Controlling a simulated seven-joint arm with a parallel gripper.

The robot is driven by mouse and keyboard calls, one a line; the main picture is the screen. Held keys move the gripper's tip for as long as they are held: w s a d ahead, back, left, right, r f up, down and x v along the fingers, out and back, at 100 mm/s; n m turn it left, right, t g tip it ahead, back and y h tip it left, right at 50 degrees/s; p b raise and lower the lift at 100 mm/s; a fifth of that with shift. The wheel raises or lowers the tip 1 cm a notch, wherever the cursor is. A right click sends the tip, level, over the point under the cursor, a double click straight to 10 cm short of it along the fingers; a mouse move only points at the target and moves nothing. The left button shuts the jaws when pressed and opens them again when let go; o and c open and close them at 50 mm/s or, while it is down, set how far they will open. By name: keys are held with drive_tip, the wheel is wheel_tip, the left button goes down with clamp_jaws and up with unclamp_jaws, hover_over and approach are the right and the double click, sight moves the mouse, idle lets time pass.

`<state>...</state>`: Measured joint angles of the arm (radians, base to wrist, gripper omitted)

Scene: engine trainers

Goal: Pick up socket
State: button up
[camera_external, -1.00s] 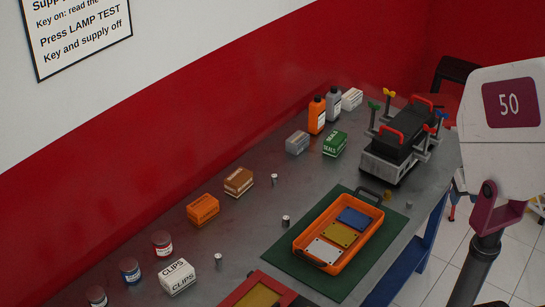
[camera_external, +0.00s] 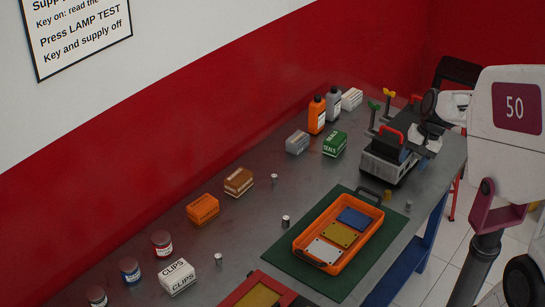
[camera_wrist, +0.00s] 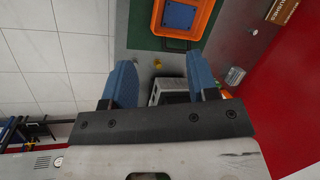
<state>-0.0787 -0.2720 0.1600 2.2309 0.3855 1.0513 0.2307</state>
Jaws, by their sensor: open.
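Several small metal cylinders that look like sockets stand upright on the grey bench: one near the brown box (camera_external: 274,179), one at mid-bench (camera_external: 285,221) and one by the CLIPS box (camera_external: 218,259). A brass cylinder (camera_external: 388,195) and a small grey one (camera_external: 408,205) stand right of the orange tray. I cannot tell which one the task means. My gripper (camera_wrist: 161,85) is open and empty in the wrist view, with blue fingers apart. The brass cylinder (camera_wrist: 157,64) shows beyond and between them.
The engine trainer (camera_external: 390,158) stands at the bench's far right. The orange tray (camera_external: 299,242) holds blue, yellow and white plates on a green mat (camera_external: 338,291). Boxes, two bottles (camera_external: 317,115) and several jars line the wall side.

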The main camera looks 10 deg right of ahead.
drive_tip(key=w+a+f+m+g+y, duration=0.2)
drive_tip(key=w+a+f+m+y, duration=0.15)
drive_tip(key=w+a, duration=0.65)
drive_tip(key=m+g+y, duration=0.2)
drive_tip(key=m+y, duration=0.3)
drive_tip(key=m, duration=0.2)
approach(276, 175)
drive_tip(key=x, duration=0.4)
drive_tip(key=shift+s, duration=0.4)
drive_tip(key=shift+w+a+f+y, duration=0.15)
drive_tip(key=shift+a+f+y, duration=0.1)
drive_tip(key=shift+y, duration=0.1)
drive_tip(key=shift+x, duration=1.3)
drive_tip(key=shift+x, duration=2.6)
